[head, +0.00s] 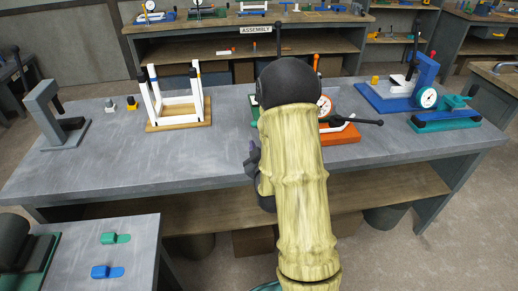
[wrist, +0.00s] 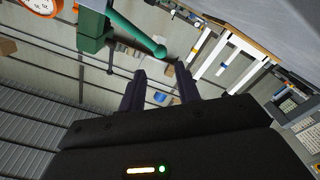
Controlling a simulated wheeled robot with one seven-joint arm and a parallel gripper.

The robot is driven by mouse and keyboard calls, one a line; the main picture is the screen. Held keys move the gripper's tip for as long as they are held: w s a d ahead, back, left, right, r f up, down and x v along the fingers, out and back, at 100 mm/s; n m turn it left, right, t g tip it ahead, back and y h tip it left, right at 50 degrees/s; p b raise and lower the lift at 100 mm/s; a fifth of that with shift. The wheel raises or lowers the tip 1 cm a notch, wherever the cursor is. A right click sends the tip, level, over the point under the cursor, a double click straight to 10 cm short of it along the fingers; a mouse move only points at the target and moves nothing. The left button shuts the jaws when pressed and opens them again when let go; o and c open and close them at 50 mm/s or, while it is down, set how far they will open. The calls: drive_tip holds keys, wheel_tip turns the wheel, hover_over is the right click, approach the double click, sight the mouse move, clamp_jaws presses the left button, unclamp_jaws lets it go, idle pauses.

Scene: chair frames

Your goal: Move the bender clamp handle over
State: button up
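In the wrist view a green lever (wrist: 135,35) with a rounded end sticks out from a green block (wrist: 92,28); it may be the bender clamp handle, but I cannot be sure. My gripper (wrist: 161,80) is open, with two dark fingers apart and nothing between them. The lever's rounded end lies just beyond the fingertips in the picture, and I see no contact. In the head view my arm hides most of the device behind it; only a bit of green base (head: 255,112) shows. A dark purple part of my gripper shows left of the arm.
A white-legged chair frame (head: 152,97) stands on a wooden board to the left on the grey bench (head: 95,160). Right of my arm is an orange base (head: 343,136) with a black-ended bar (head: 355,121). Further right is a blue fixture (head: 398,97) with a dial. A grey press stands far left.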

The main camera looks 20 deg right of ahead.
sight(255, 126)
drive_tip(key=shift+w+r, duration=0.1)
drive_tip(key=p+x, duration=0.4)
drive_tip(key=x, duration=0.4)
drive_tip(key=c, duration=0.4)
